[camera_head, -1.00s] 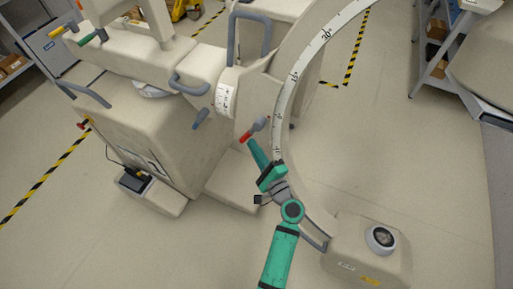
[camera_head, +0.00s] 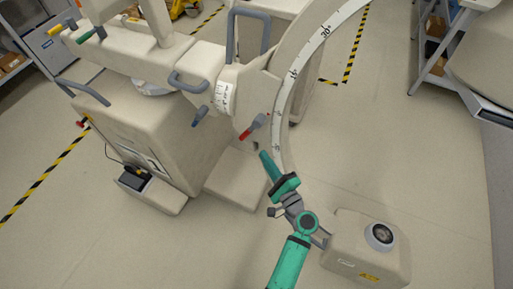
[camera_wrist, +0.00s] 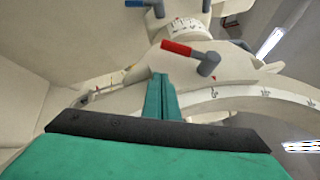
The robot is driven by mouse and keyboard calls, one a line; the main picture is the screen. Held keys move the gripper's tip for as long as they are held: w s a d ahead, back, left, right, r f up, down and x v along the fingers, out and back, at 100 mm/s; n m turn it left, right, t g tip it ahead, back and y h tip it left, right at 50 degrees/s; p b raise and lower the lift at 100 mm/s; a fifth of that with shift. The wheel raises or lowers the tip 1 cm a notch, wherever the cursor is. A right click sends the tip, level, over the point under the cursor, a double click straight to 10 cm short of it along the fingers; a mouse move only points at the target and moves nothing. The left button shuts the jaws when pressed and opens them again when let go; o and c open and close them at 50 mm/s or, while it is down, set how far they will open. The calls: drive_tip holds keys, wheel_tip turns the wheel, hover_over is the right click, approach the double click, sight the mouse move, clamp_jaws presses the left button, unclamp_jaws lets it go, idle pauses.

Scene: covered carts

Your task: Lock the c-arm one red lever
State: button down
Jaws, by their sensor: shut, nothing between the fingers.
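The red lever (camera_head: 246,134) has a grey hub and a red tip, and sits on the c-arm's joint beside the curved scale. It also shows in the wrist view (camera_wrist: 178,47), with its red end to the left and its grey hub (camera_wrist: 208,65) to the right. My green gripper (camera_head: 264,156) is shut and empty, below and to the right of the lever, with a gap between them. In the wrist view its closed fingers (camera_wrist: 160,80) point up toward the lever and end just below it, apart from it in the picture.
The large c-arm arc (camera_head: 292,85) with its degree scale curves beside my gripper. A blue lever (camera_head: 200,117) is to the left on the c-arm body. A beige detector box (camera_head: 365,255) lies low at right. Open floor (camera_head: 430,180) is at right.

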drive_tip(key=f+v, duration=0.1)
drive_tip(key=v, duration=0.5)
drive_tip(key=shift+s, duration=0.45)
drive_tip(key=shift+w+f, duration=0.1)
drive_tip(key=s+a+f+n+g+h, duration=0.2)
drive_tip(key=s+f+n+g+h, duration=0.2)
drive_tip(key=s+f+h, duration=0.7)
drive_tip(key=s+a+r+n+t+y, duration=0.1)
drive_tip(key=s+r+n+t, duration=0.2)
drive_tip(key=s+r+n, duration=0.9)
drive_tip(key=s+r, duration=0.5)
drive_tip(key=s, duration=0.1)
drive_tip(key=shift+s, duration=0.15)
